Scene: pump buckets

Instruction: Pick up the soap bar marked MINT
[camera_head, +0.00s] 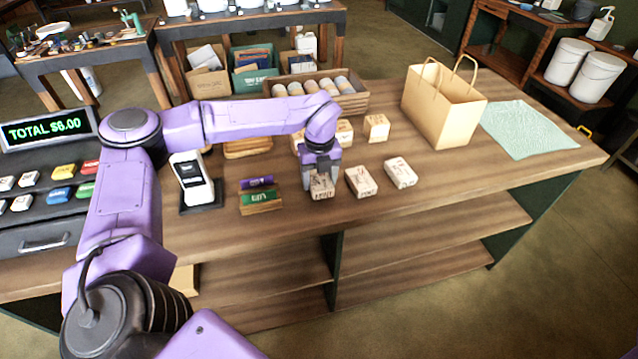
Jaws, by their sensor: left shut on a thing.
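The soap bar under my left gripper (320,170) is a small pale block (322,189) with dark lettering that appears to read MINT. It is at the front middle of the wooden counter. My left gripper points down and is shut on this bar, with its fingers hiding part of the top. I cannot tell whether the bar still touches the counter. Two similar bars lie to its right, a nearer one (361,181) and a farther one (400,172). My right gripper is not in view.
Behind the gripper stand more pale blocks (376,127) and a wooden crate of jars (350,100). A paper bag (443,105) and a green cloth (525,129) are at right. A card reader (192,178) and small labelled holder (260,200) stand left. The counter's front right is clear.

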